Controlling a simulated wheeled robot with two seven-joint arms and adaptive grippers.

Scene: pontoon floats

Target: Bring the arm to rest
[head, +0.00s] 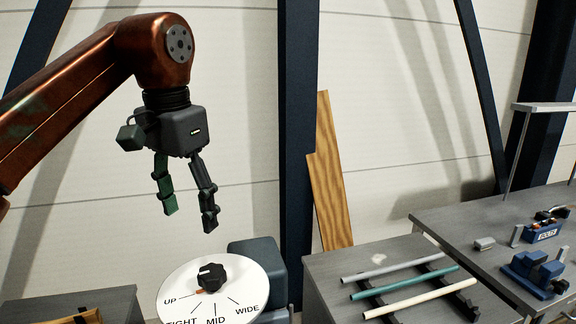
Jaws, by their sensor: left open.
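My left arm comes in from the upper left. My left gripper (189,218) points down with its fingers apart and nothing between them. It hangs in the air above and a little to the left of a black knob (212,277) on a white round dial (245,290), apart from both. My right gripper does not show.
A grey table (325,262) holds grey, teal and cream rods on dark supports. A bench at the right bears a blue box marked BOLTS (545,233) and a blue clamp-like device (537,272). Wooden boards (330,180) lean on the wall. A dark post stands behind the dial.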

